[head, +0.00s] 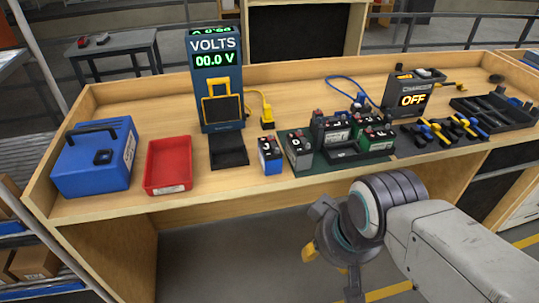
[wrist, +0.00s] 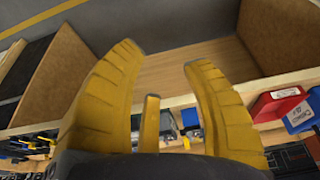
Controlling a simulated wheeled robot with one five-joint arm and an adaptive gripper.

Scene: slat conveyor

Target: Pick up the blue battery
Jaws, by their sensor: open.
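The blue battery (head: 270,156) stands upright near the bench's front edge, left of a dark green mat with other batteries. A small blue-sided block that looks like it shows in the wrist view (wrist: 190,121), between my yellow fingers and partly hidden by one. My gripper (head: 332,270) is below and in front of the bench edge in the head view, to the right of the battery and apart from it. In the wrist view my gripper (wrist: 164,65) has its fingers spread wide with nothing between them.
Grey (head: 299,153) and green batteries crowd the mat (head: 318,169) right of the blue battery. A black stand (head: 228,152) and red tray (head: 168,166) lie left, with a blue case (head: 94,158) beyond. The voltmeter (head: 216,85) stands behind. The wooden bench edge (head: 220,192) lies in front.

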